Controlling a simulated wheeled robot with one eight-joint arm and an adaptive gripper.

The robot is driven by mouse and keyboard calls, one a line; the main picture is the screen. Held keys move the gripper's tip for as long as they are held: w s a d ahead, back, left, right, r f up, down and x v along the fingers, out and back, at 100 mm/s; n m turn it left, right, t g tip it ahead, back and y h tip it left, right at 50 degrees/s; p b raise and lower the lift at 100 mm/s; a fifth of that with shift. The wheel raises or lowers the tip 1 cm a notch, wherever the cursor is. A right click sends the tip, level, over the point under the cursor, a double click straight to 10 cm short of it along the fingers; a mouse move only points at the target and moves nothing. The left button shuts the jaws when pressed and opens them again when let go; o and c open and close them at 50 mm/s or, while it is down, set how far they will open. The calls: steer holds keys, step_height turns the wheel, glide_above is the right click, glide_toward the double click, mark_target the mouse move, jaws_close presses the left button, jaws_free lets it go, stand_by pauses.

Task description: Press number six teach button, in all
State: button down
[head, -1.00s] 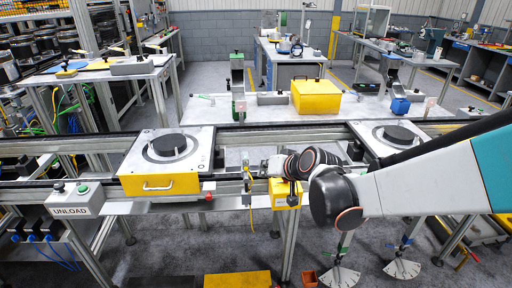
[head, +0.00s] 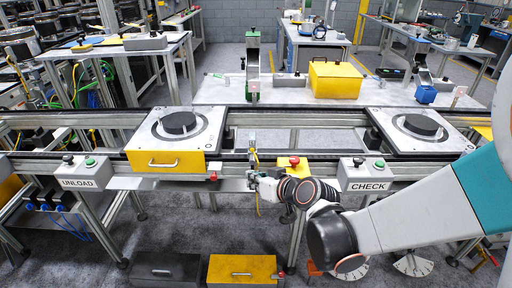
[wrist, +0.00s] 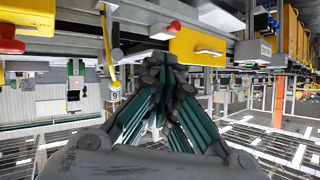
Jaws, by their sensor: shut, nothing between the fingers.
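No button marked six can be made out in either view. My gripper (head: 255,182) is in front of the conveyor rail in the head view, between the UNLOAD and CHECK boxes. In the wrist view its dark green fingers (wrist: 165,72) are together with nothing between them. A small tag (wrist: 115,96) that seems to read 9 hangs on a yellow cable left of the fingertips. A small red button (head: 213,177) sits under the rail at the yellow pallet front; it also shows in the wrist view (wrist: 174,26). I cannot tell whether the fingertips touch anything.
The UNLOAD box (head: 78,173) and CHECK box (head: 365,174) each carry a black and a green button. A red mushroom button (head: 294,162) on yellow is right of my gripper. A yellow-fronted pallet (head: 165,161) is on the conveyor. Bins (head: 242,271) are on the floor below.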

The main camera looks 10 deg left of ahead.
steer(key=shift+w+a, duration=0.3)
steer(key=shift+w, duration=1.05)
steer(key=shift+w+a, duration=0.35)
steer(key=shift+w, duration=1)
steer(key=shift+w+a, duration=0.3)
steer(key=shift+w, duration=1.05)
steer(key=shift+w, duration=0.1)
steer(key=shift+w+a, duration=0.1)
steer(key=shift+w, duration=0.15)
steer(key=shift+w+a, duration=0.1)
steer(key=shift+w, duration=0.4)
steer(key=shift+s, duration=0.1)
steer(key=shift+s+d, duration=0.2)
steer(key=shift+s, duration=0.6)
steer(key=shift+s, duration=0.1)
steer(key=s, duration=0.2)
steer(key=s+d, duration=0.1)
steer(key=s, duration=0.1)
steer(key=shift+s+d+b, duration=0.1)
steer(key=shift+s+b, duration=0.25)
